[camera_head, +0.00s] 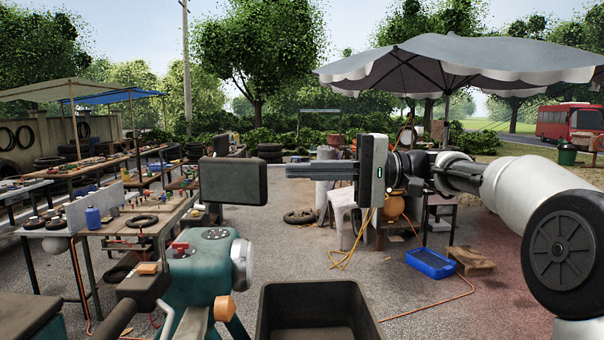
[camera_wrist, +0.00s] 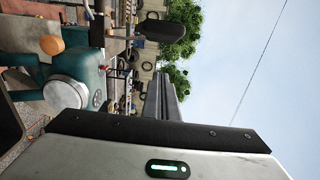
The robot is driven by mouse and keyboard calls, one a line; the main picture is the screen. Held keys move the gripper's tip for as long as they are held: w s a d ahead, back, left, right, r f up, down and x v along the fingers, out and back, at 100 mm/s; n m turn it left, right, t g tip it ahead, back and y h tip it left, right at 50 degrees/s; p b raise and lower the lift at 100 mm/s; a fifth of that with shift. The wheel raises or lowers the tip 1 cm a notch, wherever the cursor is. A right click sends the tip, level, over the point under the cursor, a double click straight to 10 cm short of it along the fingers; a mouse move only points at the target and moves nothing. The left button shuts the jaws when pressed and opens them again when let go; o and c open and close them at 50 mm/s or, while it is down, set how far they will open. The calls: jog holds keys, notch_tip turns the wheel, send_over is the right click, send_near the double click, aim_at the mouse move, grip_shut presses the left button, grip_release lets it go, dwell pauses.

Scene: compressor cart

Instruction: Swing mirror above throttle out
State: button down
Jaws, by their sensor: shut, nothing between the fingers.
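The mirror (camera_head: 233,181) is a dark rounded panel with its dark back or edge-on side towards me, left of centre in the head view. It also shows in the wrist view (camera_wrist: 165,31) as a dark oval at the top. Below it is the teal compressor cart (camera_head: 195,275) with a dark handle grip (camera_head: 137,290) and orange parts; I cannot tell which part is the throttle. My gripper (camera_head: 288,171) is shut and empty, its fingers pointing left at about the mirror's height. A small gap shows between the fingertips and the mirror's right edge. The wrist view shows the fingers (camera_wrist: 163,85) too.
A dark open bin (camera_head: 316,285) stands in front, right of the cart. Workbenches (camera_head: 140,225) with tools and tyres line the left. A blue crate (camera_head: 431,263), a white stool (camera_head: 345,215) and a grey parasol (camera_head: 460,55) are at the right. The air around the mirror looks clear.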

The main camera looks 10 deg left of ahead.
aim_at(255, 177)
jog(key=s+a, duration=0.2)
jog(key=a, duration=0.1)
jog(key=s+a+p, duration=0.1)
jog(key=s+a, duration=0.2)
jog(key=shift+s+a, duration=0.3)
jog(key=shift+a, duration=0.05)
jog(key=shift+s, duration=0.25)
jog(key=shift+f, duration=0.15)
